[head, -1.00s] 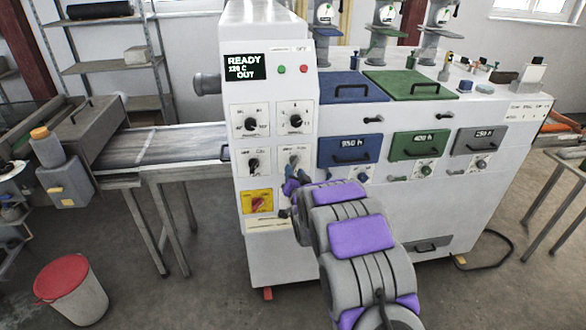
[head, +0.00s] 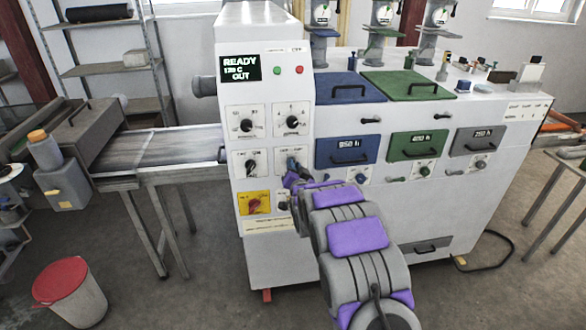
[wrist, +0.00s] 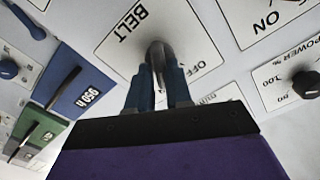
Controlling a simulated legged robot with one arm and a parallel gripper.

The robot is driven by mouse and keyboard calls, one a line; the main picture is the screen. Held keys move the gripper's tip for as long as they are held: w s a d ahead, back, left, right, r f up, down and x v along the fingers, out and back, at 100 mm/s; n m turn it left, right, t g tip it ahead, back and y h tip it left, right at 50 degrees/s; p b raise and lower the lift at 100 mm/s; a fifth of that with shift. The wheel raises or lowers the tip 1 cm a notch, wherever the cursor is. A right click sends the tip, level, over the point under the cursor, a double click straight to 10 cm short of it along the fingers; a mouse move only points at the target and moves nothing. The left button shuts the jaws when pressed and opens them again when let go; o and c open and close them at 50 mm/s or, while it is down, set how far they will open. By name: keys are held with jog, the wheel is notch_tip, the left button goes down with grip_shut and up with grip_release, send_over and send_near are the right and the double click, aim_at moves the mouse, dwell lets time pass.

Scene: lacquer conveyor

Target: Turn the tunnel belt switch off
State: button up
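The tunnel belt switch is a grey knob (wrist: 158,53) on a white plate marked BELT and OFF. In the head view its plate (head: 279,155) is at the middle right of the control panel, partly hidden by my gripper. My gripper (head: 290,166) reaches this plate from the lower right. In the wrist view my gripper (wrist: 157,75) has its blue fingers on both sides of the knob, close against it, and looks shut on it. The finger contact itself is partly hidden. The plate appears upside down there.
Other knobs (head: 291,122) and a yellow plate with a red switch (head: 255,203) are close by. A dark knob (wrist: 305,84) is at the right in the wrist view. Drawers (head: 347,150) line the machine front. A conveyor (head: 170,146) extends left; a bin (head: 72,300) stands on the floor.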

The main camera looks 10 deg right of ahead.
jog(key=shift+d, duration=0.25)
jog(key=shift+c, duration=1.4)
jog(key=shift+a, duration=0.35)
grip_shut()
jog(key=shift+d+f, duration=0.1)
jog(key=n, duration=0.4)
jog(key=n+b, duration=0.1)
jog(key=n, duration=0.4)
jog(key=n+b, duration=0.1)
jog(key=n, duration=0.4)
jog(key=shift+a+f, duration=0.15)
jog(key=shift+a, duration=0.2)
